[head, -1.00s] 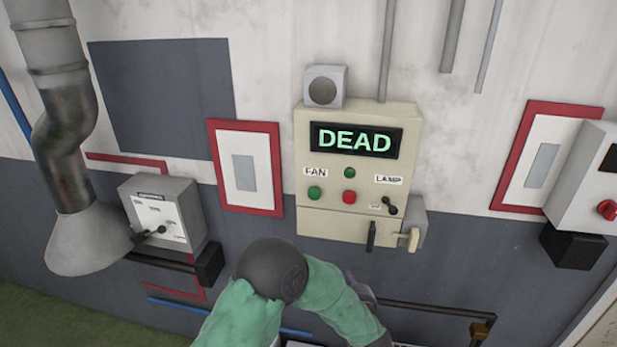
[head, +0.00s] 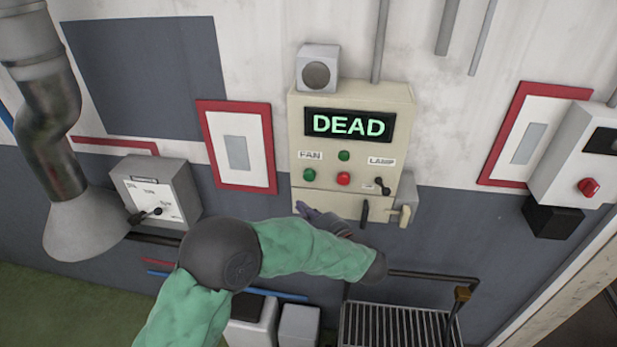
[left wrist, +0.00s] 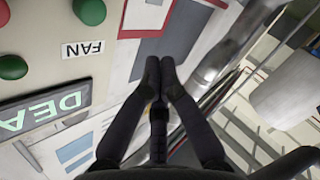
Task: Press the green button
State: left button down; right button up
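The green button (head: 309,174) sits under the FAN label on the lower left of a beige control panel (head: 297,127). It also shows at the top of the left wrist view (left wrist: 90,10). My right gripper is not in view.
The panel's lit display (head: 348,124) reads DEAD. A lamp toggle (head: 382,186) and a dark handle (head: 364,211) are at the panel's lower right. A grey switch box (head: 176,184) is on the wall to the left. A metal grate (head: 395,325) lies below.

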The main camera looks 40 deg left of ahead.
aim_at(309, 176)
pick_arm(q)
jog(key=shift+w, duration=0.15)
jog(key=w+a+b, duration=0.1)
jog(key=w+a, duration=0.3)
jog(key=w, duration=0.3)
jog(key=shift+w+a, duration=0.15)
jog(key=shift+w, duration=0.1)
jog(key=shift+w+a, duration=0.1)
jog(key=shift+w, duration=0.1)
dwell(1.3)
jog(key=shift+w+a+b, duration=0.1)
jog(key=shift+w+b, duration=0.05)
jog(key=shift+b, duration=0.15)
jog(key=shift+w+a, duration=0.15)
jog(key=shift+w, duration=0.2)
dwell(0.7)
jog(key=shift+s, duration=0.1)
jog(key=shift+s+d, duration=0.4)
jog(key=shift+s, duration=0.25)
